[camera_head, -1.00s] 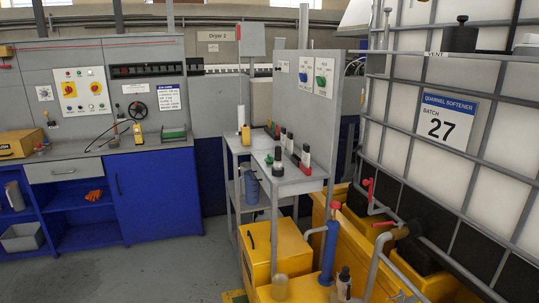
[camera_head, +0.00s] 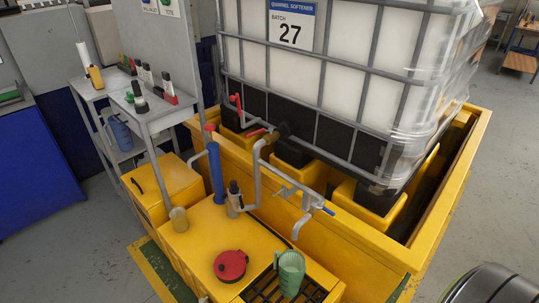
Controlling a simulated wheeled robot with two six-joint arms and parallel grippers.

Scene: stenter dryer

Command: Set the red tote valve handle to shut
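Two red handles show on the grey pipework at the front of the caged white tote (camera_head: 340,50). One red handle (camera_head: 236,101) stands roughly upright on the upper left pipe. The other red handle (camera_head: 256,133) lies roughly level, close to the brass-coloured fitting at the tote's dark outlet. I cannot tell from this view which of them is the tote valve handle, or which position is shut. Neither of my grippers is in view.
The tote stands in a yellow bund (camera_head: 375,240). A blue-handled tap (camera_head: 328,211) hangs from the pipe over the yellow deck. A green jug (camera_head: 289,272) stands on a black grate beside a red lid (camera_head: 230,265).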

